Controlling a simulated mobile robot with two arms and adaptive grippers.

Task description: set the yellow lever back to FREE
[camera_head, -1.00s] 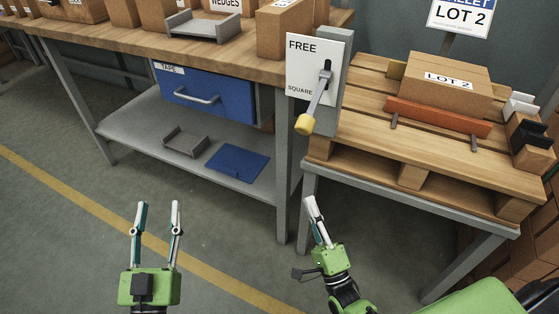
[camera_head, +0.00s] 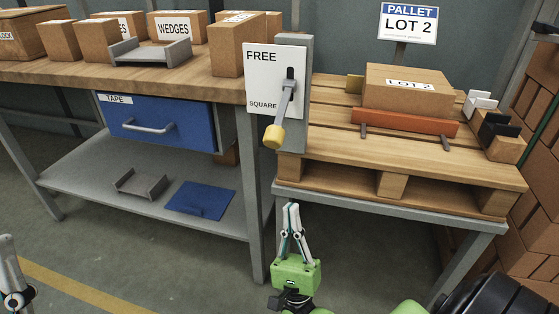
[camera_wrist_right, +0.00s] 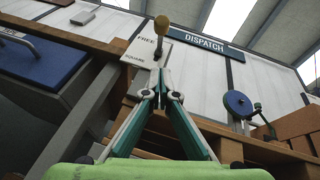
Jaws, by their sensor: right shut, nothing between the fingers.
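The lever has a grey arm and a yellow knob (camera_head: 274,136) and sits on a white panel (camera_head: 262,75) marked FREE at the top and SQUARE below. The lever points down, its knob just below the SQUARE word. In the right wrist view the knob (camera_wrist_right: 162,23) shows above the fingertips. My right gripper (camera_head: 291,207) is shut and empty, pointing up, below the knob and apart from it. It also shows in the right wrist view (camera_wrist_right: 160,74). My left gripper (camera_head: 8,240) is cut off at the left edge; only part of it shows.
The workbench (camera_head: 90,73) with boxes and a blue drawer (camera_head: 165,128) stands left of the panel. A pallet (camera_head: 450,160) carrying a LOT 2 carton (camera_head: 408,88) stands right, on a grey stand. The space between right gripper and knob looks clear.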

